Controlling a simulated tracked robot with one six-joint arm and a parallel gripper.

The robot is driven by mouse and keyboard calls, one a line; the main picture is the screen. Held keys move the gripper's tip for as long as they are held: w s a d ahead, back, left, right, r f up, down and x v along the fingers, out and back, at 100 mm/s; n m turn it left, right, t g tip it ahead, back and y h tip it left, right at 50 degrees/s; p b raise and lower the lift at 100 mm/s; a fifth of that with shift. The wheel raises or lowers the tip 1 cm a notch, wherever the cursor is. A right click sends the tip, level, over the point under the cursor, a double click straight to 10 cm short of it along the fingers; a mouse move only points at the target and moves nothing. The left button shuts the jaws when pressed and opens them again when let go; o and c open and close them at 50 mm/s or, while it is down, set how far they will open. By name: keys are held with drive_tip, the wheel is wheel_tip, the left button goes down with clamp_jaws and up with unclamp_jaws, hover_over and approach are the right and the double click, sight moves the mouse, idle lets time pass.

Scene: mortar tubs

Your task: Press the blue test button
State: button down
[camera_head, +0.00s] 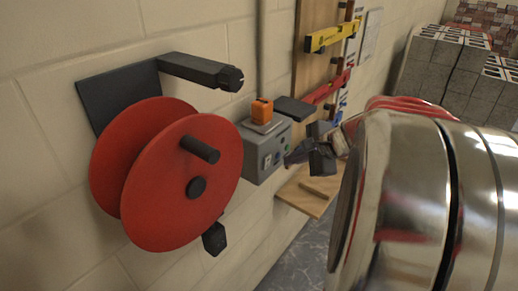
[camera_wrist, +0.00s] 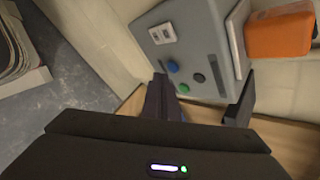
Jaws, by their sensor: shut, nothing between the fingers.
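A grey control box (camera_head: 258,160) is fixed to the wall; it also shows in the wrist view (camera_wrist: 190,35). On its face in the wrist view are a blue button (camera_wrist: 173,67), a black button (camera_wrist: 198,78) and a green button (camera_wrist: 183,89). My gripper (camera_wrist: 162,84) is shut and empty, its tips just below and left of the blue button in the picture. I cannot tell whether it touches the face. In the head view my gripper (camera_head: 298,156) is small and dark, close to the right of the box.
An orange block (camera_head: 262,111) sits on top of the box. A large red reel (camera_head: 195,180) on a dark bracket stands out from the wall to the left. A wooden board (camera_head: 316,65) holds yellow and red levels.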

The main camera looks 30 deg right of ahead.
drive_tip(key=s, duration=0.1)
drive_tip(key=s+d, duration=0.1)
drive_tip(key=s, duration=0.2)
drive_tip(key=shift+s+d, duration=0.35)
idle(0.3)
idle(0.7)
